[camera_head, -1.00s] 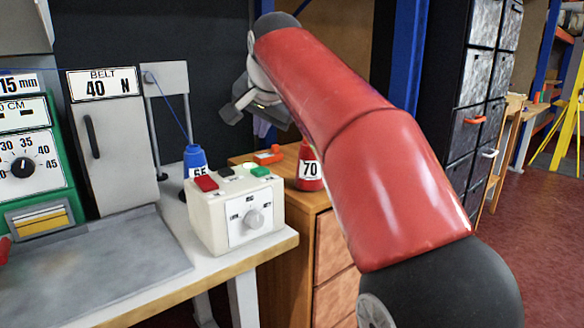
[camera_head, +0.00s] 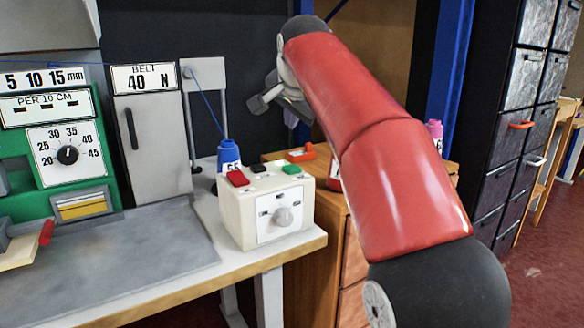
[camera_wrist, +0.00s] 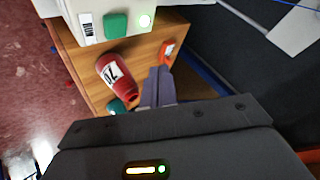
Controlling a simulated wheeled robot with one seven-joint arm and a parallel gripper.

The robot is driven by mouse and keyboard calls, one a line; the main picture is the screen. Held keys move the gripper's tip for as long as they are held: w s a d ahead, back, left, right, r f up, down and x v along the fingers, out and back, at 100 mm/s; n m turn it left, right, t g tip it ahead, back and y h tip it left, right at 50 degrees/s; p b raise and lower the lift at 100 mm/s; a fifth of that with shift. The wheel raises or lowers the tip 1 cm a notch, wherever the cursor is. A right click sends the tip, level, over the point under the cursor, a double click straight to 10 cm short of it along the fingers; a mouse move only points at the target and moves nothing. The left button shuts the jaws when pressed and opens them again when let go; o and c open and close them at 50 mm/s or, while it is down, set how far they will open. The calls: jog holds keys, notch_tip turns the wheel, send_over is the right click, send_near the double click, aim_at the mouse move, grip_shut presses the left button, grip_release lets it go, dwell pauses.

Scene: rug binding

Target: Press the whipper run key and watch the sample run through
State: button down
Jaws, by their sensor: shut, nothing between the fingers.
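The cream control box (camera_head: 265,210) stands at the right end of the bench. Its top carries a red key (camera_head: 237,178), a dark key (camera_head: 259,168) and a green key (camera_head: 291,169); a knob (camera_head: 283,216) is on its front. My gripper (camera_wrist: 158,80) is shut and empty, apart from the box. In the head view it is partly hidden behind my red arm, above and behind the box. I cannot make out a sample clearly.
A green machine with a dial (camera_head: 67,154) stands at the left. The BELT 40 N unit (camera_head: 150,150) is behind the grey bench plate (camera_head: 120,260). A blue spool (camera_head: 228,152) stands behind the box.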

aim_at(292, 169)
notch_tip(292, 169, down, 7)
jog(key=b, duration=0.5)
jog(key=shift+f, duration=0.15)
dwell(1.7)
jog(key=shift+f, duration=0.4)
